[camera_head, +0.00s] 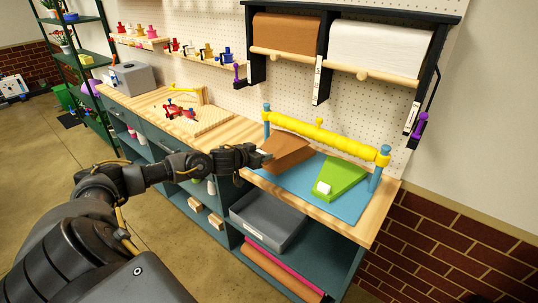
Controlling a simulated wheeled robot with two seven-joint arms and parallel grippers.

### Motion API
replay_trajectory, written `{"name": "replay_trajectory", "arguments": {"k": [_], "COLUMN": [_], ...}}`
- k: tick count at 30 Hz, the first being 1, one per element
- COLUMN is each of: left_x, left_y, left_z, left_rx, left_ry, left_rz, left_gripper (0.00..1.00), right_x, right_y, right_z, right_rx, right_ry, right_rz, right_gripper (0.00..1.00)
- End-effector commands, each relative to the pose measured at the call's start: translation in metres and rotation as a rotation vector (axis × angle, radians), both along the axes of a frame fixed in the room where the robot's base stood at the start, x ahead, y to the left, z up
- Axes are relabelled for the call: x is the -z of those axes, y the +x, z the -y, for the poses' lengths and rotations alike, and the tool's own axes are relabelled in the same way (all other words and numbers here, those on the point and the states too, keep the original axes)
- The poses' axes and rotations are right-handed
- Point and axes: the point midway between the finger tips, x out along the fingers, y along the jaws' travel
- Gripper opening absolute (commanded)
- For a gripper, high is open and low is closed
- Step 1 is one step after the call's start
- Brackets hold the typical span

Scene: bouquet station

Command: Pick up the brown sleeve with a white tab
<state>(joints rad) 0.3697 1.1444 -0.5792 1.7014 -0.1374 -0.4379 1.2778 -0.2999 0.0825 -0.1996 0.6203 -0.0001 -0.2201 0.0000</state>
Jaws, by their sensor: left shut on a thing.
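The brown sleeve (289,150) is at the left part of the blue mat (304,187), partly under the yellow bar. My left gripper (266,156) reaches in from the left and is shut on the near left edge of the brown sleeve. I cannot tell whether the sleeve still touches the mat. Its white tab is not clearly visible; the gripper may hide it. A green sleeve (343,177) with a white tab (323,188) lies on the mat to the right. My right gripper is not in view.
A yellow bar (320,133) on blue posts spans the back of the mat. Brown (286,34) and white (378,48) paper rolls hang above. A grey tray (268,219) sits on the shelf below. A wooden board (203,122) with red items lies left on the bench.

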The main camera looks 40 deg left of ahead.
Motion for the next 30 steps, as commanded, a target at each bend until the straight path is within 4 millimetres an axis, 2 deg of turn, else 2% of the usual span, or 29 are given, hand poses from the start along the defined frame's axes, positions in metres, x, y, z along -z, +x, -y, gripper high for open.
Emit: {"name": "replay_trajectory", "arguments": {"k": [1,6,12,21,30], "left_x": [0.006,0.006,0.004,0.001,0.000], "left_y": [-0.015,-0.060,-0.099,-0.131,-0.138], "left_z": [-0.001,0.002,0.001,0.003,0.003], "left_rx": [0.001,0.005,0.001,0.002,-0.001], "left_ry": [0.006,0.006,0.006,0.001,-0.002], "left_rz": [-0.006,-0.008,-0.007,-0.002,0.001], "left_gripper": [0.18,0.18,0.18,0.18,0.18], "right_x": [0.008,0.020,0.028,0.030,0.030], "right_y": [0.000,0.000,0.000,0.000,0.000], "right_z": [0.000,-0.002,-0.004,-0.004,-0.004], "right_rx": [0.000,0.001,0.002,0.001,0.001], "right_ry": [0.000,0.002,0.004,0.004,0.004], "right_rz": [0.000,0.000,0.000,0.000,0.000], "right_gripper": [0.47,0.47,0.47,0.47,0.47]}}
